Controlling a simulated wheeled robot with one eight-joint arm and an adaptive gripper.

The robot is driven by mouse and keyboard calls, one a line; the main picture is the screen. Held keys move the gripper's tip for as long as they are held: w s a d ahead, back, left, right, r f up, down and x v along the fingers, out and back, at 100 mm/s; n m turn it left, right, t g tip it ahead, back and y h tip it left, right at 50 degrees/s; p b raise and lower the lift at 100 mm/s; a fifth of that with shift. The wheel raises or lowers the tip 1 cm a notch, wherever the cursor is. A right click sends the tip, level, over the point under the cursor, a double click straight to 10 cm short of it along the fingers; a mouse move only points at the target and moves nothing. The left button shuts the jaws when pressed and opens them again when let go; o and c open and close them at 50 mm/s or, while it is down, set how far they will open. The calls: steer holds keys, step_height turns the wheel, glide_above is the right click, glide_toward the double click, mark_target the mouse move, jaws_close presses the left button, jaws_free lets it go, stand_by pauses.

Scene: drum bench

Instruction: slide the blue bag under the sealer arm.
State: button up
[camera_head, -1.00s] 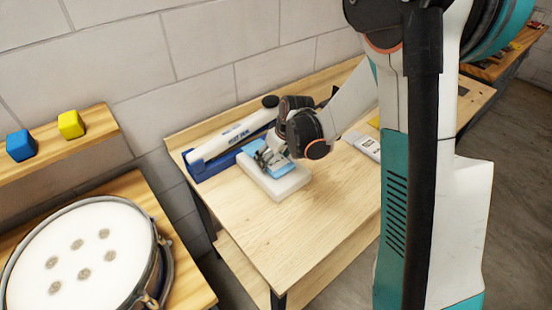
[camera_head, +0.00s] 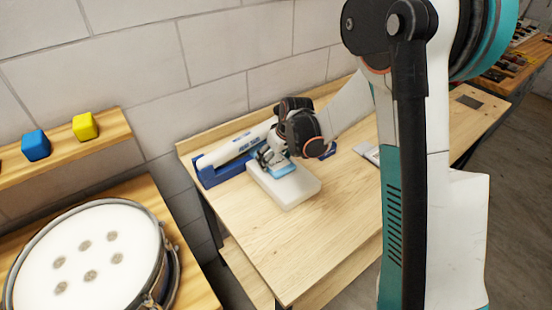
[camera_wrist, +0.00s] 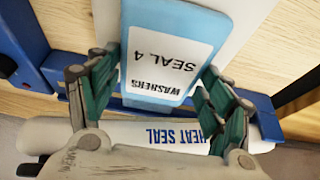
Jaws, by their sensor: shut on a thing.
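The blue bag (camera_wrist: 165,50), with a white label reading "WASHERS SEAL 4", is between my fingers in the wrist view. My gripper (camera_wrist: 158,75) is shut on its sides. In the head view, the bag (camera_head: 284,171) lies on or just above a white block (camera_head: 290,190), partly hidden by my gripper (camera_head: 267,158). The sealer has a blue base (camera_head: 207,177) and a long white arm (camera_head: 232,151) marked "HEAT SEAL". The arm (camera_wrist: 150,132) runs across the bottom of the wrist view, partly behind my gripper. The gap under it is hidden.
The wooden bench (camera_head: 290,250) is clear in front of the white block. A grey-white item (camera_head: 368,152) lies to the right, partly behind my arm. A drum (camera_head: 85,250) stands at lower left. Blue (camera_head: 36,145) and yellow (camera_head: 85,127) cubes sit on a shelf.

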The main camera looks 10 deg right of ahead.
steer(key=o, duration=1.1)
steer(key=shift+o, duration=0.2)
steer(key=v, duration=1.2)
steer(key=s+r+m+t+h, duration=0.1)
steer(key=s+r, duration=0.3)
steer(key=s, duration=0.3)
steer(key=s+r+m, duration=0.1)
steer(key=s+r, duration=0.3)
steer(key=s, duration=0.3)
steer(key=s+f+m+t+b, duration=0.1)
steer(key=s+m+t, duration=0.1)
steer(key=s, duration=1)
steer(key=shift+s+d+f+h, duration=0.3)
steer(key=shift+s+d+h, duration=0.1)
steer(key=shift+d, duration=0.1)
